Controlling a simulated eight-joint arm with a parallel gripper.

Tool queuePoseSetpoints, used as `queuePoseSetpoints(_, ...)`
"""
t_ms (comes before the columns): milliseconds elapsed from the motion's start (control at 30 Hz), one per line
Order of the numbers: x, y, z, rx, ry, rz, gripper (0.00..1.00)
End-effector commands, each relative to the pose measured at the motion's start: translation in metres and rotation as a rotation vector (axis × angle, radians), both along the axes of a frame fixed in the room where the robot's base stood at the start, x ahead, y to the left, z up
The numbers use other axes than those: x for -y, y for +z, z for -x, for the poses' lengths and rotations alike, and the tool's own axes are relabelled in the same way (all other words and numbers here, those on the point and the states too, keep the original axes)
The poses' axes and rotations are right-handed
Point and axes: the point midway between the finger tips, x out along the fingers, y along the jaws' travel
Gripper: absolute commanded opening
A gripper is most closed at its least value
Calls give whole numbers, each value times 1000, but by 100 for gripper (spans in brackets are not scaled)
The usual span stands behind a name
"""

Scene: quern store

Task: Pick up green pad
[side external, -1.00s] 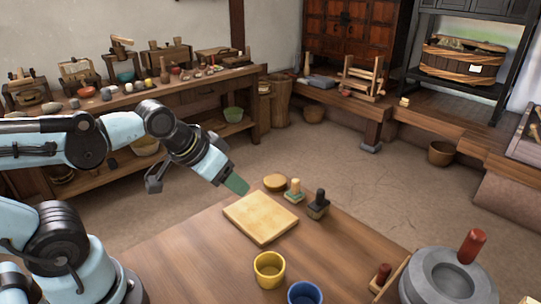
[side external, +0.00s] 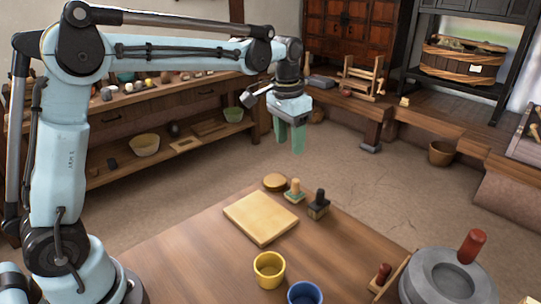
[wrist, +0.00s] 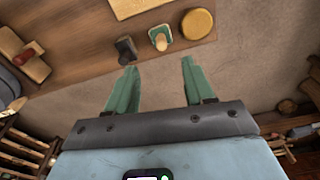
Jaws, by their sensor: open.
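The green pad (side external: 293,196) is a small green-edged block with a pale wooden knob on top. It stands upright at the far edge of the wooden table, between a round wooden disc (side external: 275,182) and a black stamp (side external: 318,207). It also shows in the wrist view (wrist: 160,37), just beyond the gap between my fingertips. My gripper (side external: 290,143) has green fingers pointing down, well above the table and apart from the pad. In the wrist view my gripper (wrist: 158,66) is open, with nothing between its fingers.
A pale wooden board (side external: 260,218) lies left of the pad. A yellow cup (side external: 269,271) and a blue cup (side external: 305,293) stand near the front. A grey stone quern (side external: 447,280) with a red handle is at right. The left part of the table is clear.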

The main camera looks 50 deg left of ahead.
Motion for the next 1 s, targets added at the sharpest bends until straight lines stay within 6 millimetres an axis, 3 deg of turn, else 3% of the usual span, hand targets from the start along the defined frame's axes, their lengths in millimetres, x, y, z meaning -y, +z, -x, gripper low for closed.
queuePoseSetpoints(100, -1, -11, -15, -49, -13, 0, 53)
queuePoseSetpoints(267, -2, -20, -24, -83, -21, 1, 53)
queuePoseSetpoints(467, -2, -39, -25, -90, -24, 2, 53)
queuePoseSetpoints(700, -1, -77, -25, -88, -23, 1, 53)
queuePoseSetpoints(1000, 0, -99, -26, -88, -23, 1, 53)
